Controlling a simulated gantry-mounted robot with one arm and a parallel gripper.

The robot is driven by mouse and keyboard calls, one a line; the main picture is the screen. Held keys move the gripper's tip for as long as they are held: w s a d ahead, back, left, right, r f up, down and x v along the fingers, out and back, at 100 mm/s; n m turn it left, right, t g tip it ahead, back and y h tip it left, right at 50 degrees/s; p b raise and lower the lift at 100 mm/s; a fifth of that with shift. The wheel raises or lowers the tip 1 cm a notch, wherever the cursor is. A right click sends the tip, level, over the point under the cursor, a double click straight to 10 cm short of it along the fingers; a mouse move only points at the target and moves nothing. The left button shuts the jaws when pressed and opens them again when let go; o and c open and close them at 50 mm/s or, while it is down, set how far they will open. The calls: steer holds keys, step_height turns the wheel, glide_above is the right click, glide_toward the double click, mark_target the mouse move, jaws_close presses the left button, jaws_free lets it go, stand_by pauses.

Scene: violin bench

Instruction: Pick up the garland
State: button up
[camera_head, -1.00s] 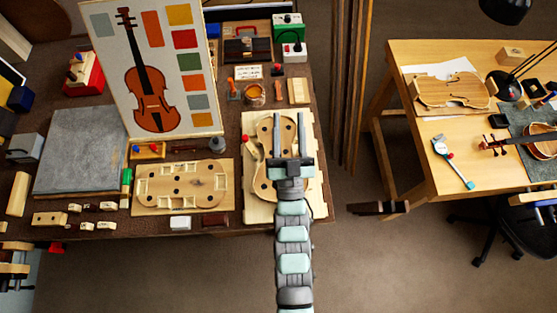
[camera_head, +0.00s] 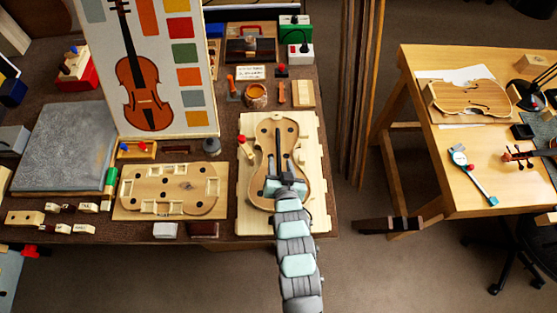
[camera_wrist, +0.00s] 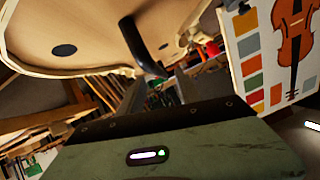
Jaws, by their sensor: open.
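The garland (camera_head: 312,175) is a pale, violin-shaped wooden form with dark round holes. It lies on a light wooden board (camera_head: 252,220) at the right part of the bench. My gripper's two fingers (camera_wrist: 158,93) are apart there, near the bar's end. I cannot tell whether they touch it.
A violin poster (camera_head: 180,90) stands at the back left. A second wooden form (camera_head: 165,190) lies left of the board, and a red-topped peg (camera_head: 243,146) stands at its left edge. A jar (camera_head: 256,96) and small tools are behind. Another table (camera_head: 440,190) is at the right, across a gap.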

mark_target(279, 158)
steer(key=shift+x, duration=2.95)
steer(key=shift+c, duration=0.5)
jaws_close()
